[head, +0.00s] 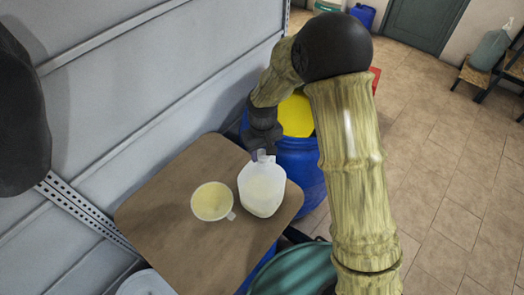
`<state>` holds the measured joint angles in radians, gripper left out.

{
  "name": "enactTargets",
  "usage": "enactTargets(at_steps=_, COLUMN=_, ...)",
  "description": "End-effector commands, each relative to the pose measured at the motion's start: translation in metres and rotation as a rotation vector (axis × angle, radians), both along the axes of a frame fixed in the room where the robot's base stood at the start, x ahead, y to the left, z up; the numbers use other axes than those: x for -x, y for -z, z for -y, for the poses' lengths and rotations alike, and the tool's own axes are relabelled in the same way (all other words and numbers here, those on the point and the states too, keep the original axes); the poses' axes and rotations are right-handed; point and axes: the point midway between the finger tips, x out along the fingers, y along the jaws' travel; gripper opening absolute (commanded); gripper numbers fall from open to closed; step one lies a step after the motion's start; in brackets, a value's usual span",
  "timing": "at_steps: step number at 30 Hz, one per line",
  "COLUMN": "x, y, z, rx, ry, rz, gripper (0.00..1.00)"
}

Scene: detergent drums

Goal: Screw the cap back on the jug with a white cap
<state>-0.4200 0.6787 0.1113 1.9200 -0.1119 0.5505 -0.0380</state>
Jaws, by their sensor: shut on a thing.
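A translucent white jug (262,188) stands upright on a small brown tabletop (165,235), near its right edge. My gripper (262,155) reaches down over the jug's mouth from behind, its dark wrist just above. It is shut on the white cap at the top of the jug. The fingertips and cap are very small here and run together. I cannot tell how the cap sits on the neck.
A pale cup (212,201) with yellowish contents stands left of the jug, close to it. A blue drum (300,165) with a yellow top (295,115) stands behind. A green drum (292,272) is in front, and a grey ribbed wall (120,110) is at left.

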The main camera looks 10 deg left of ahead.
Motion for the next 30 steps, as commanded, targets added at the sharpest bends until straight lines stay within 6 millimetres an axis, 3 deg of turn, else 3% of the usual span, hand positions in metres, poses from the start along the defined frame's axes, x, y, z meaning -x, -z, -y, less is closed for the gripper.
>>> enactTargets(at_steps=30, x=0.000, y=0.010, z=0.000, rx=0.000, ry=0.000, rz=0.000, gripper=0.19)
